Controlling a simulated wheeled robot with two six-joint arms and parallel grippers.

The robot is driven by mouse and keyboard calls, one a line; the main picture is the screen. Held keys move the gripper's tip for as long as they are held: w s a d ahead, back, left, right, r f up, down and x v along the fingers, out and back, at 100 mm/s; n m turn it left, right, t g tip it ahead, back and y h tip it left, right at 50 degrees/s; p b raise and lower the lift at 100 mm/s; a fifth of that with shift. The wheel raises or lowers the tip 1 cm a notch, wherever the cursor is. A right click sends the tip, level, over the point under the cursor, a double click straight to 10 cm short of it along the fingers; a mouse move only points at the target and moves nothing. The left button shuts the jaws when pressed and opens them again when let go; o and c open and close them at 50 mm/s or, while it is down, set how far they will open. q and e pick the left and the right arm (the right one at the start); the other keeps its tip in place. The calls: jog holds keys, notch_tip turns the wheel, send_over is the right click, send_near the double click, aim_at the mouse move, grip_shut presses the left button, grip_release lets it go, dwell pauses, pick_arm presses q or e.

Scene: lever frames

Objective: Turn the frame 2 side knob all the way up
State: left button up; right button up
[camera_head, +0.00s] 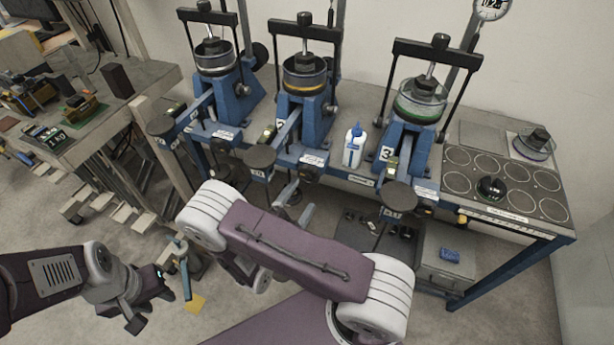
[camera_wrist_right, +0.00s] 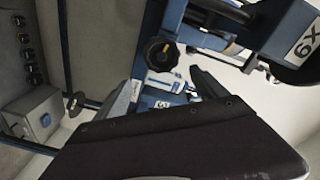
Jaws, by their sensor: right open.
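Frame 2 (camera_head: 306,95) is the middle one of three blue lever frames on the bench, with a black press on top. My left gripper (camera_head: 153,308) hangs open and empty at lower left, far from the bench.
Round hanging weight pans (camera_head: 259,157) stick out in front of each frame. A white bottle (camera_head: 354,146) stands between frames 2 and 3. Frame 3 (camera_head: 405,140) is to the right, beside a tray of round slots (camera_head: 470,175). A grey box (camera_head: 447,262) sits under the bench.

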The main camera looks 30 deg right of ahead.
aim_at(308, 178)
jog(key=shift+n+t+y, duration=0.3)
jog(key=shift+n+t, duration=0.3)
jog(key=shift+n, duration=0.3)
jog(key=x, duration=0.3)
jog(key=b+x, duration=0.1)
jog(key=x, duration=0.2)
jog(key=w+b+x, duration=0.1)
jog(key=x, duration=0.2)
jog(key=shift+w+a+f, duration=0.1)
jog(key=shift+a+f, duration=0.15)
jog(key=shift+f, duration=0.1)
jog(key=shift+w+r, duration=0.1)
jog(key=shift+w, duration=0.05)
jog(key=c, duration=0.4)
grip_shut()
jog(key=shift+d, duration=0.15)
